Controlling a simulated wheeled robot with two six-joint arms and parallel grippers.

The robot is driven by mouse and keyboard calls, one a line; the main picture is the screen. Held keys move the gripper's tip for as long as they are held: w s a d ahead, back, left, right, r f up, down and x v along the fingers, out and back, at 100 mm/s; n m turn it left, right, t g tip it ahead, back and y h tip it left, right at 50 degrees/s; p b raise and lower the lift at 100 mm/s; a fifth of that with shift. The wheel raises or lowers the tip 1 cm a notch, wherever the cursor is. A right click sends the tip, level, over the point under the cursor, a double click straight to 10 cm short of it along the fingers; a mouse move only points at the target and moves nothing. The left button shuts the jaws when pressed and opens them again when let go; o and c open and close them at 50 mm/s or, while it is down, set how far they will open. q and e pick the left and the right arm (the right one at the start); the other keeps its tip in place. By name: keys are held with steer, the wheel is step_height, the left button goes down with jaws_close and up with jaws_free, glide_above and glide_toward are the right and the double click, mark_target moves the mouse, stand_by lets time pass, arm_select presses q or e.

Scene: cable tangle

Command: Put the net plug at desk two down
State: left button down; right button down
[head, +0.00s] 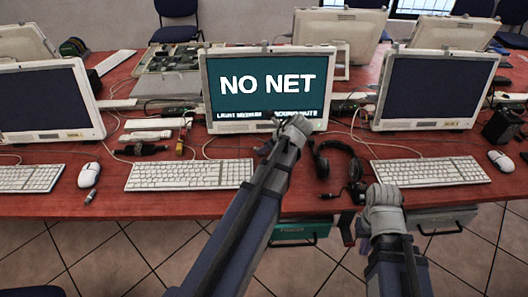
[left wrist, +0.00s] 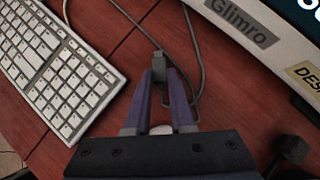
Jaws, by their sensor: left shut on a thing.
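My left gripper (head: 298,124) is in front of the middle monitor (head: 267,80), which reads "NO NET". In the left wrist view my left gripper (left wrist: 160,77) is shut on a small grey plug (left wrist: 159,62) with a thin grey cable (left wrist: 199,45). The plug is over the red desk (left wrist: 135,50); whether it touches the desk I cannot tell. In the head view the plug is hidden by the gripper. My right gripper (head: 384,200) is at the desk's front edge; its fingers do not show clearly.
A keyboard (head: 190,174) lies left of my left arm and headphones (head: 338,165) lie to its right. Another keyboard (head: 430,171) and a mouse (head: 501,161) are at the right. Loose cables and small adapters (head: 150,136) clutter the desk's left-middle. Drawers (head: 297,231) hang below.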

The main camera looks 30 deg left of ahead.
arm_select(q)
steer(key=shift+f, duration=0.15)
steer(key=c, duration=0.8)
jaws_free()
steer(key=shift+o, duration=0.2)
steer(key=shift+r, duration=0.4)
steer(key=p+v, duration=0.9)
steer(key=v, duration=0.1)
steer(key=shift+d+r, duration=0.2)
steer(key=shift+r, duration=0.1)
steer(key=shift+s+d+r+p, duration=0.15)
steer(key=shift+d+r+p, duration=0.15)
steer(key=shift+d, duration=0.05)
steer(key=shift+d, duration=0.1)
